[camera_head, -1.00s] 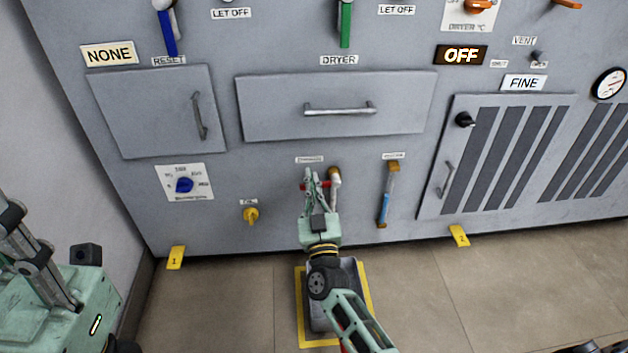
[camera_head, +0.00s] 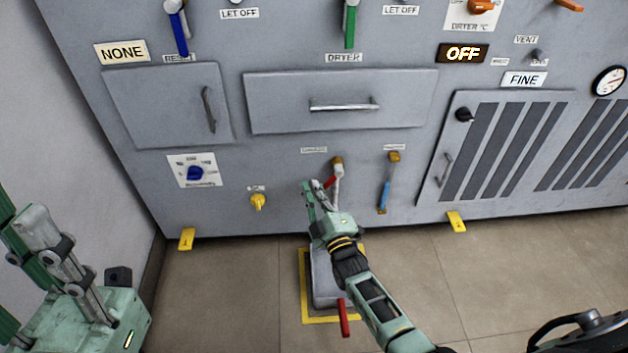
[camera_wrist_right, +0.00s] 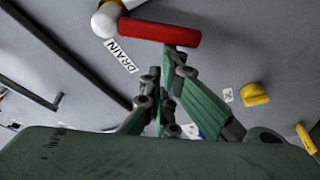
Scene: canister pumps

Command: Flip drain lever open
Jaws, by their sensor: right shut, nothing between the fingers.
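The drain lever is a red bar (camera_head: 329,182) on a white pipe with a brass fitting (camera_head: 338,162), low on the grey machine front. In the right wrist view the red lever (camera_wrist_right: 160,33) lies across the top, beside the DRAIN label (camera_wrist_right: 121,56). My right gripper (camera_head: 309,184) is shut and empty, just left of the lever. In the wrist view its fingertips (camera_wrist_right: 174,54) are at the lever's lower edge; I cannot tell whether they touch. My left gripper (camera_head: 22,215) is at the left edge, away from the machine, its fingers partly cut off.
A blue-handled valve (camera_head: 384,190) is right of the drain pipe, a yellow knob (camera_head: 258,201) left. A drawer handle (camera_head: 344,106) juts out above. A grey bin (camera_head: 322,275) stands in a yellow floor outline below. The floor to its left is clear.

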